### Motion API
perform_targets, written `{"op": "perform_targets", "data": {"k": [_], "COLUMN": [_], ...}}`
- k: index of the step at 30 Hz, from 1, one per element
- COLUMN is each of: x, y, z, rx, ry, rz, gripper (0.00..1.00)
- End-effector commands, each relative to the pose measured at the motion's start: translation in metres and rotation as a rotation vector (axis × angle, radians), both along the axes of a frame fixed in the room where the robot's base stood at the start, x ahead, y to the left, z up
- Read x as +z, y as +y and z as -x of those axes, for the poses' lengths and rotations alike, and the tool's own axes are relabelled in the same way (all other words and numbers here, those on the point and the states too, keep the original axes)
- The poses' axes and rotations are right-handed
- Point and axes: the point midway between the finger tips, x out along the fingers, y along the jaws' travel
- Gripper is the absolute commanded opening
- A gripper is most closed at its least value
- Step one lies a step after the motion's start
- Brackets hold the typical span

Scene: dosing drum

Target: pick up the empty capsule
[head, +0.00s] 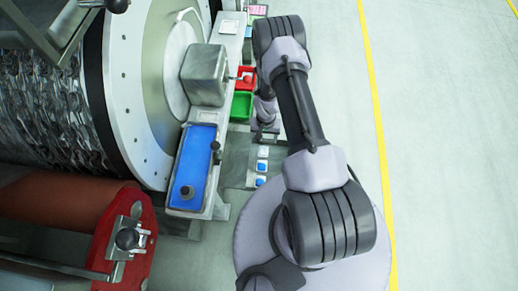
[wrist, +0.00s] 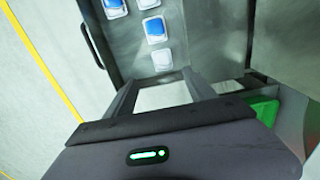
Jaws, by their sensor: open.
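I cannot single out an empty capsule for certain in either view. My gripper (wrist: 160,85) is open in the wrist view, its two fingers apart with nothing visible gripped between them. Beyond the fingertips is a grey metal surface with several small white squares, some blue in the middle. One all-white square (wrist: 162,59) lies just past the fingertips, below a blue-centred square (wrist: 155,29). In the head view these squares (head: 262,166) sit on a narrow grey panel, and my gripper is partly hidden beside my arm.
A red bin (head: 245,76) and a green bin (head: 241,107) stand left of my arm. A blue tray (head: 197,148) with dark knobs lies before the large drum (head: 122,90). A red roller (head: 60,203) is at lower left. Floor right of the yellow line (head: 375,100) is clear.

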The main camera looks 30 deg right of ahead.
Motion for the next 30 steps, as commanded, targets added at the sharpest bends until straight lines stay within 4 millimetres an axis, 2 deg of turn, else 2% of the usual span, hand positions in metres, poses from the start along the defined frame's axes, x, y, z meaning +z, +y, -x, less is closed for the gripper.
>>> {"op": "perform_targets", "data": {"k": [1, 6, 9, 14, 21, 27, 30], "x": [-0.024, -0.072, -0.086, -0.098, -0.143, -0.141, -0.141], "y": [0.0, 0.001, 0.001, 0.0, 0.0, 0.0, 0.0], "z": [0.001, 0.0, -0.001, -0.003, -0.011, -0.011, -0.011], "rx": [0.0, 0.001, 0.001, 0.002, 0.001, 0.001, 0.001], "ry": [0.002, 0.002, 0.001, 0.001, 0.002, 0.002, 0.002], "rz": [0.0, 0.0, -0.001, -0.001, -0.001, -0.001, -0.001], "gripper": [0.64, 0.64, 0.64, 0.64, 0.64, 0.64, 0.44]}}
